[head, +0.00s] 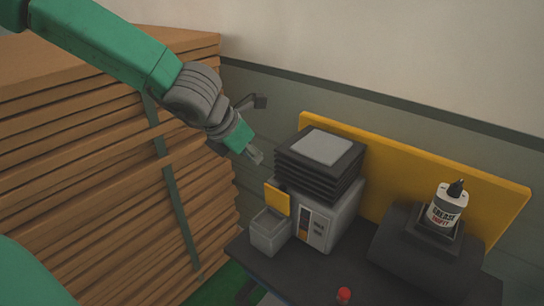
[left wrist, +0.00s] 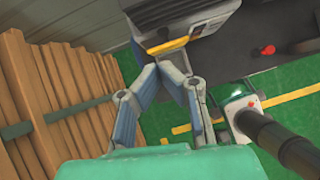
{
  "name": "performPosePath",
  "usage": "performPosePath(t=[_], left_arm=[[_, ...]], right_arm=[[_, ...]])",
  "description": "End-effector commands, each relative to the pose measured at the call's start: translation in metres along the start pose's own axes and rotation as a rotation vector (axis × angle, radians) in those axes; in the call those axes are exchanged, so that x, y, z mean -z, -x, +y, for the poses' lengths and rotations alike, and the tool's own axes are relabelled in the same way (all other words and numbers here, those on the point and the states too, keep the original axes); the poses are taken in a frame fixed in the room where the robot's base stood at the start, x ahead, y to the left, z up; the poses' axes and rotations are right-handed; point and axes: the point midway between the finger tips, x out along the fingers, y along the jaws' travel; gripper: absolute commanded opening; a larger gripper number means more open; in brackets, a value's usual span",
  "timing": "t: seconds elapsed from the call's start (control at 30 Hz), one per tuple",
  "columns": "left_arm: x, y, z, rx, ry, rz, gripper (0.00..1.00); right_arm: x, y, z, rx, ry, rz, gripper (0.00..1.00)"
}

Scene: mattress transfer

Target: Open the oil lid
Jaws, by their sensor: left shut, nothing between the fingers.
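The grey machine (head: 318,222) with a black ribbed top stands on the dark table. A yellow lid (head: 277,198) stands upright above a small grey box (head: 269,231) on the machine's left side. Whether this lid is the oil lid I cannot tell for certain. My left gripper (head: 256,156) is shut and empty, above and slightly left of the yellow lid. In the left wrist view the left fingertips (left wrist: 173,70) meet just below the yellow lid (left wrist: 167,46); contact is not clear. My right gripper is out of view.
A white grease bottle (head: 446,206) sits in a black holder at the right. A red knob (head: 344,295) is at the table's front. A yellow board (head: 395,178) stands behind the machine. A tall stack of wooden boards (head: 80,165) fills the left side.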

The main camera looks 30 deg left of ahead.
Motion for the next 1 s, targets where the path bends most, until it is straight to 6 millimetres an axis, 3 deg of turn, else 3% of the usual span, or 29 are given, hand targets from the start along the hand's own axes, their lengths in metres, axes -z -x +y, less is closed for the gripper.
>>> performPosePath(t=[0.23, 0.37, 0.47, 0.7, 0.83, 1.0], left_arm=[[0.000, 0.000, -0.001, -0.002, -0.006, 0.004, 0.00], [0.021, -0.021, -0.002, -0.030, -0.130, 0.048, 0.00], [0.065, -0.061, -0.001, -0.068, -0.394, 0.135, 0.00], [0.215, -0.173, -0.017, 0.030, -1.421, 0.385, 0.00], [0.300, -0.216, -0.042, 0.232, -1.986, 0.417, 0.00], [0.392, -0.245, -0.082, 0.540, -2.548, 0.296, 0.00]], right_arm=[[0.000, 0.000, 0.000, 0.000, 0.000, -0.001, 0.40], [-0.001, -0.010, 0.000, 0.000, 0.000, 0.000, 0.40], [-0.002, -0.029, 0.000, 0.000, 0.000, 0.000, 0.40], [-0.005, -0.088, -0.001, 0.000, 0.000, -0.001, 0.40], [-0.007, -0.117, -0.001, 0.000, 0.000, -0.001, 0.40], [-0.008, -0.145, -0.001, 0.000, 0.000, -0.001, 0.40]])
